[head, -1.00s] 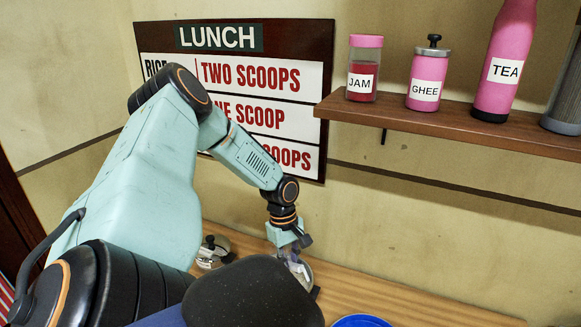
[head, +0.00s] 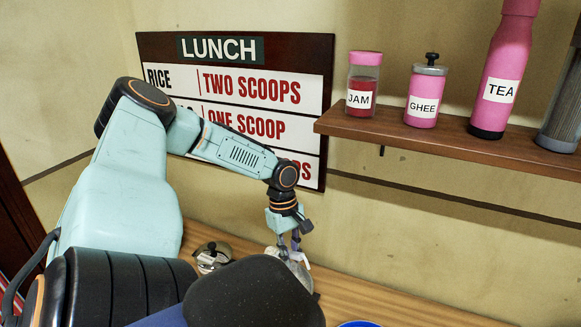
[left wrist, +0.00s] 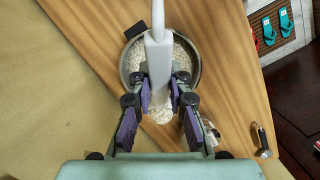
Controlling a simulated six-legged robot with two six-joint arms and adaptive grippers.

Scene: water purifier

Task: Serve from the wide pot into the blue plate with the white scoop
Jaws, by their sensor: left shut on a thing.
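My left gripper (head: 287,240) is shut on the white scoop (left wrist: 160,62), with its fingers on both sides of it in the left wrist view (left wrist: 160,92). Pale grains (left wrist: 161,115) show at the scoop's lower end, between the fingers. Behind the scoop is a round metal pot (left wrist: 194,75) holding white grains like rice. I cannot tell whether the scoop touches them. In the head view the pot (head: 302,276) is mostly hidden by a dark shape. Only the rim of the blue plate (head: 358,324) shows at the bottom edge. My right gripper is not in view.
A small metal lidded vessel (head: 212,257) stands left of the pot on the wooden counter (head: 390,300). A wall shelf (head: 440,136) holds jam, ghee and tea containers at upper right. A lunch sign (head: 240,85) hangs behind my arm. The counter's right side looks clear.

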